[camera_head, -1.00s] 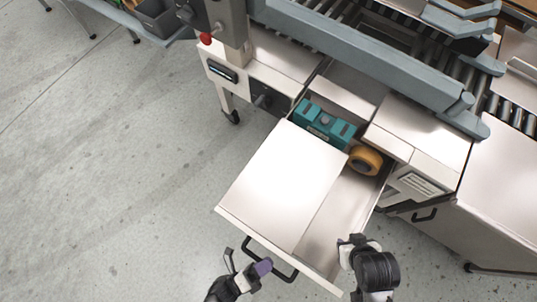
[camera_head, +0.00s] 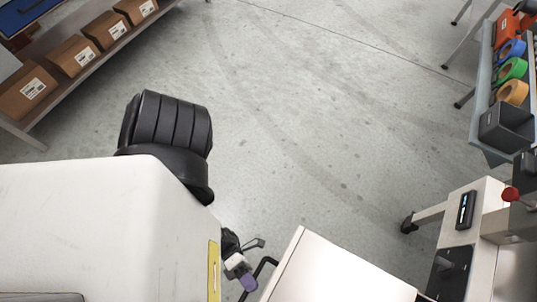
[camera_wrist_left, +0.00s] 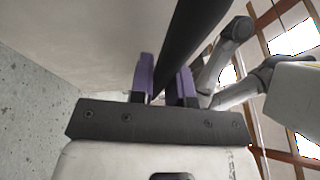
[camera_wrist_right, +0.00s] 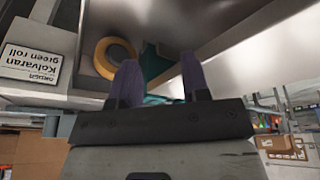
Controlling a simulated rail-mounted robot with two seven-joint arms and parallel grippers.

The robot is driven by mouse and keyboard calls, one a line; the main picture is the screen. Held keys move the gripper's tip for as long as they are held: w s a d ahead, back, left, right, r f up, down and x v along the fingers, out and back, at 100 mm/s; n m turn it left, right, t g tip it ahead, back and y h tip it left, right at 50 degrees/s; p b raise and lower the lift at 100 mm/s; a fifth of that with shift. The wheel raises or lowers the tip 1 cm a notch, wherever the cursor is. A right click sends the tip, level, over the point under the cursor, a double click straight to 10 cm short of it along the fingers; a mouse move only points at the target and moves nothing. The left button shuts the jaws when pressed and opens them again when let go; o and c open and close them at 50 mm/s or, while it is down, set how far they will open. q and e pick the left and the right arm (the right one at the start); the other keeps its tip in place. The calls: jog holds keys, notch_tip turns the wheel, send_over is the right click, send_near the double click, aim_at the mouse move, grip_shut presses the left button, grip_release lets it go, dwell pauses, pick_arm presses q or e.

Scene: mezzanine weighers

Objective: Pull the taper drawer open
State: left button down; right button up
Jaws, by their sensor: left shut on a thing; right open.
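The taper drawer (camera_head: 335,275) is a pale metal drawer at the bottom of the head view, pulled out from the bench; most of it is cut off by the frame edge. My left gripper (camera_head: 243,276) is at its black handle (camera_head: 264,268). In the left wrist view, the purple fingers (camera_wrist_left: 166,82) are shut around the dark handle bar (camera_wrist_left: 190,35). My right gripper (camera_wrist_right: 160,82) shows only in its wrist view, open with nothing between the fingers. Beyond it are an orange tape roll (camera_wrist_right: 104,62) and a partly hidden teal thing (camera_wrist_right: 160,68).
The bench end (camera_head: 466,240) with a red knob (camera_head: 511,194) is at the right. A shelf with coloured tape rolls (camera_head: 511,69) is at upper right. Cardboard boxes (camera_head: 73,56) stand on a shelf at upper left. The grey floor between is clear.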

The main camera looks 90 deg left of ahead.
pick_arm(q)
jog(key=c, duration=1.1)
grip_release()
jog(key=v, duration=1.4)
